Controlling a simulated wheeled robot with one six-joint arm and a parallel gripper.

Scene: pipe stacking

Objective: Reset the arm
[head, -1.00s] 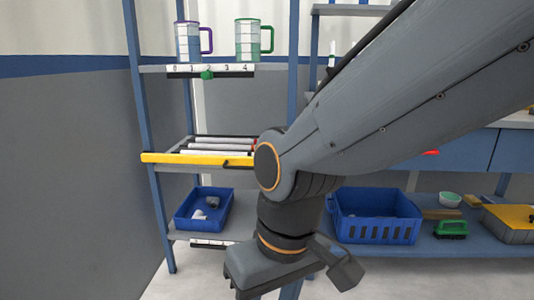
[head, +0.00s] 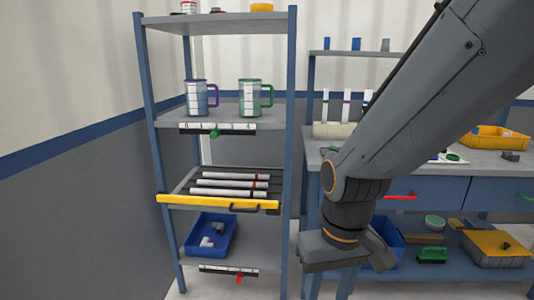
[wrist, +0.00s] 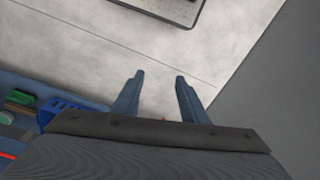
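My arm reaches in from the upper right of the head view, bent at a joint, with its wrist end hanging in front of the workbench. My gripper (wrist: 158,85) shows in the wrist view with its two fingers apart and nothing between them. Below the fingers is pale floor.
A blue shelf rack (head: 150,150) stands left with jugs, a yellow-fronted tray (head: 215,202) of pipes and a blue bin (head: 190,240). A workbench (head: 478,162) stands right, holding a yellow tray (head: 495,138). A blue basket (head: 390,250) is partly hidden behind my arm.

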